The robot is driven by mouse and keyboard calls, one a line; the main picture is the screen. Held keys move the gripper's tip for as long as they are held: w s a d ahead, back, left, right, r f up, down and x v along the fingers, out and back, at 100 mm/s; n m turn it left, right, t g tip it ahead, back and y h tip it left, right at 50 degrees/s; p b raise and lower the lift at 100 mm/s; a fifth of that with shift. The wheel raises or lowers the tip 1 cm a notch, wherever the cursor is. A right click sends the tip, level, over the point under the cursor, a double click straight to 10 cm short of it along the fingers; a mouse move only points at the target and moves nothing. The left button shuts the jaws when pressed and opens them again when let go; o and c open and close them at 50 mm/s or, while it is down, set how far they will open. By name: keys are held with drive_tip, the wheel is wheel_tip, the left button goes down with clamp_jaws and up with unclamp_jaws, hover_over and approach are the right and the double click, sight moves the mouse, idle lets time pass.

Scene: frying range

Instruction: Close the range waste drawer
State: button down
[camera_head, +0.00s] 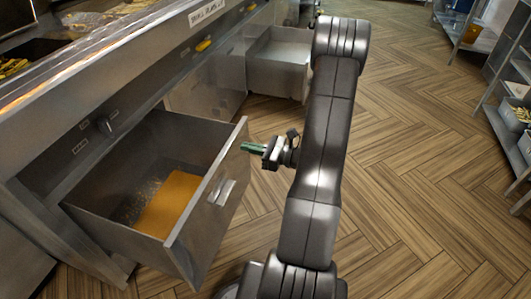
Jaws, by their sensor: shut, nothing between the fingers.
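The nearer metal drawer (120,228) is pulled well out of the steel range (128,90). A flat orange-brown piece (170,203) and some crumbs lie on its floor. Its front panel carries a handle (227,192). My gripper (246,147) is shut and empty, with greenish fingers pointing left. It appears just beyond the far end of the drawer's front panel; whether it touches the panel cannot be told. A second drawer (277,77) farther along the range also stands open. No label on either drawer can be read as the waste drawer.
Wooden herringbone floor (410,190) is clear to the right of my arm. Metal shelving (497,105) with containers stands along the right edge. Another rack (463,30) stands at the back right.

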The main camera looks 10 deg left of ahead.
drive_tip(key=shift+a, duration=1.2)
drive_tip(key=w+a+b, duration=0.2)
drive_tip(key=w+a, duration=0.1)
drive_tip(key=a, duration=3.2)
drive_tip(key=shift+a+r+b, duration=0.2)
drive_tip(key=shift+b, duration=0.15)
drive_tip(key=shift+r, duration=0.1)
drive_tip(key=s+d+p, duration=0.1)
drive_tip(key=d, duration=1.3)
drive_tip(key=shift+d+f, duration=0.2)
drive_tip(key=shift+f, duration=0.05)
